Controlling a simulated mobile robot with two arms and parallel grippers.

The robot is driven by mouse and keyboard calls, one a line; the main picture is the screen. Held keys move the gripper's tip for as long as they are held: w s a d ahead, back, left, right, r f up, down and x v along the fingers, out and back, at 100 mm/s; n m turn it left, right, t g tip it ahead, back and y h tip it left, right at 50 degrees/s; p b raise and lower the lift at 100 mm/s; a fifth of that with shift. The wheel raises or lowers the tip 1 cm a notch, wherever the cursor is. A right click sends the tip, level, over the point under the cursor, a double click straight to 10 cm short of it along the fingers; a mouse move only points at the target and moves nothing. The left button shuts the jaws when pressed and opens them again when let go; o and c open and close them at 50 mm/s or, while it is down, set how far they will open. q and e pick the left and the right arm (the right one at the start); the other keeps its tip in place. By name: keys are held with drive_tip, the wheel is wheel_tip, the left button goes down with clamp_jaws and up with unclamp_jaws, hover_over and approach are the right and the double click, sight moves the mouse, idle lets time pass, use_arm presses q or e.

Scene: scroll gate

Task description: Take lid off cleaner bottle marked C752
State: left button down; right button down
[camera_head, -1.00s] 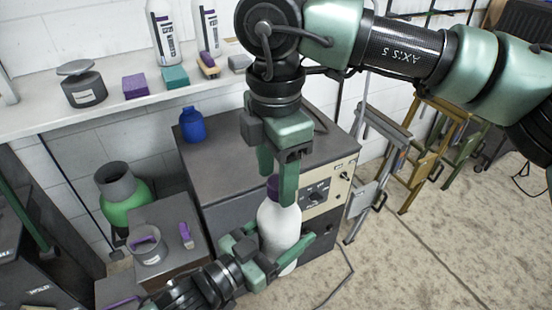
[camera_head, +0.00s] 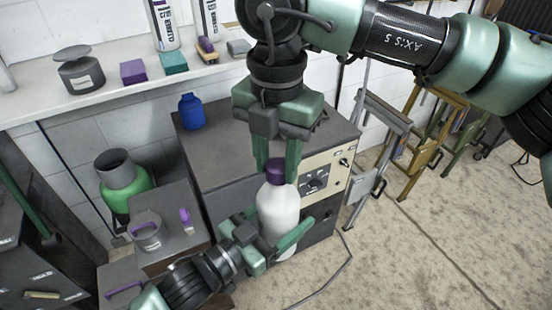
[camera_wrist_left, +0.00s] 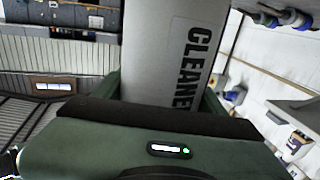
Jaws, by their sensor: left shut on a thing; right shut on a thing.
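A white cleaner bottle (camera_head: 279,208) with a purple lid (camera_head: 275,172) stands upright in front of the grey machine. My left gripper (camera_head: 275,238) is shut around the bottle's body from the lower left. In the left wrist view the bottle (camera_wrist_left: 178,50) lies between the fingers and reads "CLEANE", cut off by the gripper; no code mark can be read. My right gripper (camera_head: 277,160) comes down from above and is shut on the purple lid, with a finger on each side. The lid still sits on the bottle neck.
A grey machine (camera_head: 225,165) stands behind the bottle with a blue bottle (camera_head: 192,112) on top. A shelf (camera_head: 30,108) carries more bottles, a dark pot (camera_head: 80,76) and small blocks. A green container (camera_head: 122,182) stands at left.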

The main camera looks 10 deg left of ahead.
drive_tip(key=n, duration=0.4)
drive_tip(key=shift+a+n, duration=0.1)
drive_tip(key=shift+n, duration=0.2)
drive_tip(key=n, duration=0.8)
drive_tip(key=shift+r+n, duration=0.1)
drive_tip(key=shift+n, duration=0.3)
drive_tip(key=n, duration=0.4)
drive_tip(key=shift+w+d, duration=0.1)
drive_tip(key=shift+d, duration=0.1)
drive_tip(key=n, duration=0.4)
drive_tip(key=shift+n, duration=0.3)
drive_tip(key=n, duration=0.4)
drive_tip(key=shift+w, duration=0.15)
drive_tip(key=n, duration=0.4)
drive_tip(key=shift+w, duration=0.1)
drive_tip(key=n, duration=0.5)
drive_tip(key=shift+w+d+n, duration=0.1)
drive_tip(key=shift+n, duration=0.3)
drive_tip(key=shift+r, duration=0.1)
